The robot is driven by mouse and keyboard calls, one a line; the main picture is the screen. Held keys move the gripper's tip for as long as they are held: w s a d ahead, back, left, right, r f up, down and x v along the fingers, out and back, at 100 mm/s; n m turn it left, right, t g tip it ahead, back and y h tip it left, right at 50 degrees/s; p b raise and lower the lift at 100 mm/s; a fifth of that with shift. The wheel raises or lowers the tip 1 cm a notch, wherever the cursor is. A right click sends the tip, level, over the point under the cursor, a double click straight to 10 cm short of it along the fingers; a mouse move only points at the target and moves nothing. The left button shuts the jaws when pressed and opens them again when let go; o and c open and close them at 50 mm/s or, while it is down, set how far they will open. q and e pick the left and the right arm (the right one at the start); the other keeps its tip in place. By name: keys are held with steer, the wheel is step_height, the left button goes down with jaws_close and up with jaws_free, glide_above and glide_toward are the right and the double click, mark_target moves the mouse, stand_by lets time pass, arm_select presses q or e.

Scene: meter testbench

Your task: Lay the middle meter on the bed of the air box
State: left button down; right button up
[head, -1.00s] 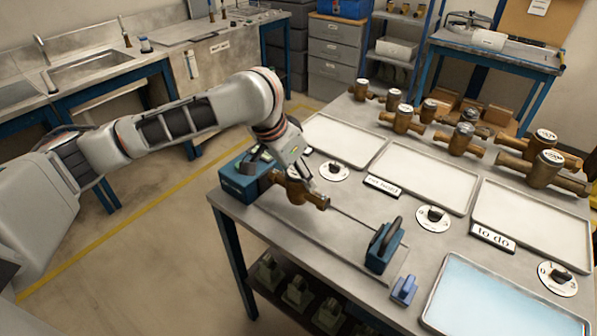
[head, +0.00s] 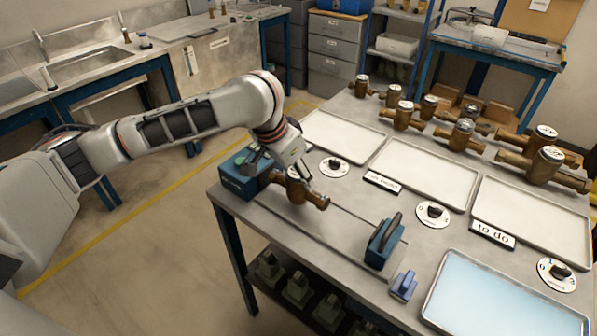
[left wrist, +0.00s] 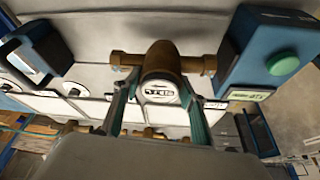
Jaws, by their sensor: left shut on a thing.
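My left gripper (head: 300,174) is shut on a brass meter (head: 309,196), with the fingers on either side of its round body. In the left wrist view the meter (left wrist: 160,62) hangs between the gripper's fingers (left wrist: 158,108), its dial facing the camera and its pipe ends pointing left and right. It is over the bed of the air box (head: 345,237), close to the blue end block (head: 240,178). The other blue end piece (head: 385,245) stands apart to the right. Whether the meter touches the bed is unclear. My right gripper is not in view.
White trays (head: 425,172) line the table behind the bed, with round dials and label plates in front of them. Several brass meters (head: 462,134) stand at the back. A small blue block (head: 403,286) and a light-blue tray (head: 505,300) lie at the right.

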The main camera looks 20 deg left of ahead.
arm_select(q)
steer(key=shift+f, duration=0.85)
stand_by(0.6)
steer(key=c, duration=1.2)
jaws_free()
steer(key=shift+c, duration=0.2)
steer(key=shift+o, duration=0.6)
steer(key=o, duration=0.5)
steer(key=shift+f, duration=0.1)
steer(key=shift+r, duration=3.55)
